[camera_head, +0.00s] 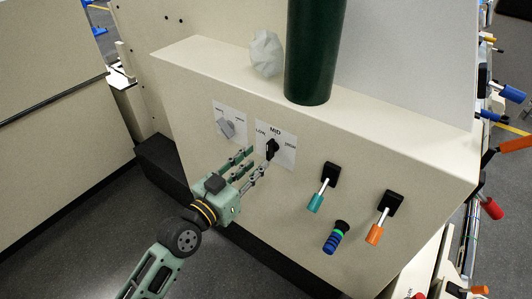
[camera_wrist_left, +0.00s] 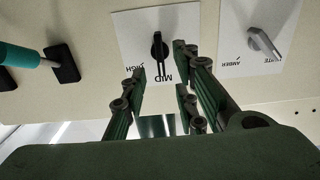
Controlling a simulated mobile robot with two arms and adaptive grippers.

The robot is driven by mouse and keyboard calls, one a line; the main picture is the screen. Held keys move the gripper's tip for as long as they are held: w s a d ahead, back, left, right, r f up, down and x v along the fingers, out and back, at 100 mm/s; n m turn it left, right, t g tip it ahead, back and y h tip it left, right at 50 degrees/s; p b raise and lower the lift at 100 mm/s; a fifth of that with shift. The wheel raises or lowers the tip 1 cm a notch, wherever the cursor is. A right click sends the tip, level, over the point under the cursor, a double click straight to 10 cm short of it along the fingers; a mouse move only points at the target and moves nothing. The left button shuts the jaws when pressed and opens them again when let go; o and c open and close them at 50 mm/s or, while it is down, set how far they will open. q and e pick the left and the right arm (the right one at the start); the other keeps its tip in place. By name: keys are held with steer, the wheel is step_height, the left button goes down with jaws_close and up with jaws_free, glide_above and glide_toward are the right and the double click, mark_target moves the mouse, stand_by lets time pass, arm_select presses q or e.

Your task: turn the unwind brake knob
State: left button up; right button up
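A black knob (camera_head: 272,147) sits on a white plate (camera_head: 289,156) marked LOW, MID and HIGH on the slanted face of the beige machine. In the left wrist view the knob (camera_wrist_left: 157,46) appears upside down, its narrow bar pointing toward MID. My left gripper (camera_head: 260,164) is open and empty, just in front of the plate. In the left wrist view its fingertips (camera_wrist_left: 158,65) lie on either side of the knob, apart from it as far as I can tell. My right gripper is in neither view.
A grey knob (camera_head: 227,127) on its own plate is left of the black one. A dark green cylinder (camera_head: 312,60) and a crumpled white object (camera_head: 266,54) are above.

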mark_target(267, 151)
arm_select(q)
steer(key=x, duration=0.6)
steer(key=shift+b, duration=0.4)
steer(key=shift+c, duration=0.4)
jaws_close()
